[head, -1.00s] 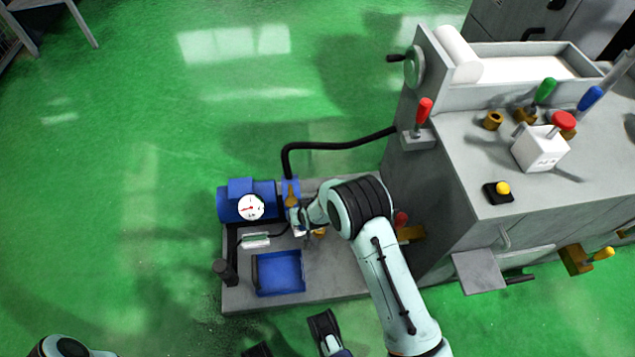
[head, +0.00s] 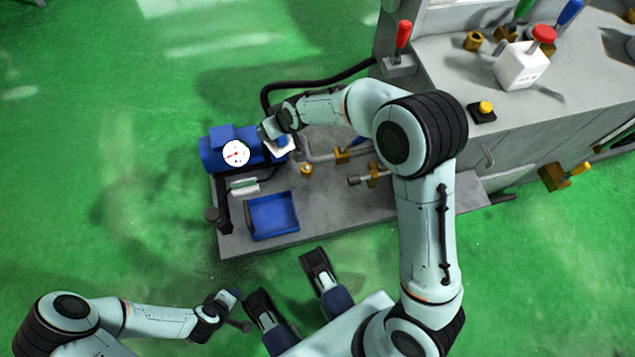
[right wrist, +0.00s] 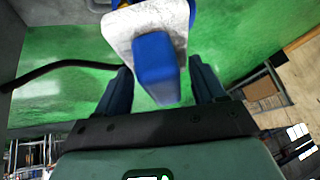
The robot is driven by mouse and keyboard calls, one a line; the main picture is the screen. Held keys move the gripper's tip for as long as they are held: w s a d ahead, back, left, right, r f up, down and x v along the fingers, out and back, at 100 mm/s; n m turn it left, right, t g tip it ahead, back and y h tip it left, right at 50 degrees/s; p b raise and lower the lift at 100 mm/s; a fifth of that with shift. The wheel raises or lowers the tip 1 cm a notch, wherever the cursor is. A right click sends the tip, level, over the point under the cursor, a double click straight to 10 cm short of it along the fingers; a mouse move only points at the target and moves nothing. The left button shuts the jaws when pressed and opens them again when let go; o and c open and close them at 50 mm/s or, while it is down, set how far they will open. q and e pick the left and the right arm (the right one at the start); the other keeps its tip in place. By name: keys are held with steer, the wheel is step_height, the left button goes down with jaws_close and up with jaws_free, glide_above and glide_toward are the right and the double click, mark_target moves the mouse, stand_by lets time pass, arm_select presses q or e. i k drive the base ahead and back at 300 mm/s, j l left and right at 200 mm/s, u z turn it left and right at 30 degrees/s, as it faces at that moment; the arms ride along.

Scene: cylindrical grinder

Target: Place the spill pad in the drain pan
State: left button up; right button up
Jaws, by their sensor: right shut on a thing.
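The spill pad (head: 284,151) is a white slab with a blue block grip. My right gripper (head: 277,139) holds it beside the right end of the blue pump, partly covering it in the head view. In the right wrist view the pad (right wrist: 120,32) shows its white slab, and its blue grip sits between the dark fingers of my right gripper (right wrist: 160,85). The drain pan (head: 290,222) is a blue open tray on the grey base, below the pad in the head view, and looks empty. My left gripper (head: 240,310) is low at the left, away from both; its jaw opening is unclear.
The blue pump (head: 215,155) with a white dial gauge (head: 236,153) stands behind the pan. A small whitish item (head: 244,185) and a dark post (head: 214,217) are nearby. A black hose (head: 320,84) runs to the grey grinder (head: 440,95). Pipes with brass fittings (head: 342,156) lie right.

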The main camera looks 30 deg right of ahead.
mark_target(274, 217)
steer(key=k+j, duration=1.45)
steer(key=i+l, duration=0.1)
steer(key=i, duration=0.5)
steer(key=i+l, duration=0.1)
steer(key=i, duration=0.5)
steer(key=i+l, duration=0.15)
steer(key=i, duration=0.4)
